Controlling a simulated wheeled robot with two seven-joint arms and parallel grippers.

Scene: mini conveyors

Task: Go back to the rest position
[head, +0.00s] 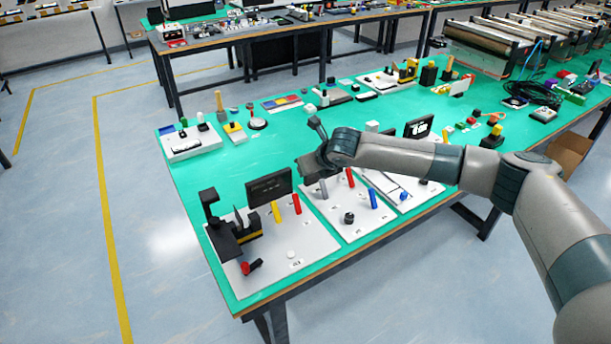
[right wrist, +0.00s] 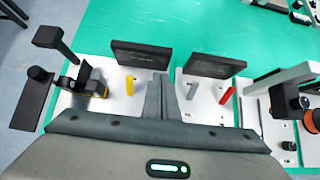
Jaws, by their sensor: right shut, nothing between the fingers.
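My right arm reaches in from the right in the head view. Its gripper (head: 309,166) is over the green table, above the white boards with pegs. In the right wrist view the gripper's fingers (right wrist: 160,97) are shut together with nothing between them. They point between two black screens, and parts of the boards are hidden behind my gripper body. My left arm and gripper do not show in either view.
The left white board (head: 315,243) carries a black device (head: 232,232), a black screen (head: 270,187), a yellow peg (head: 276,212) and a red peg (head: 297,203). A middle board (head: 352,232) holds a blue peg (head: 373,198). Green tabletop (head: 192,181) is bare at the left.

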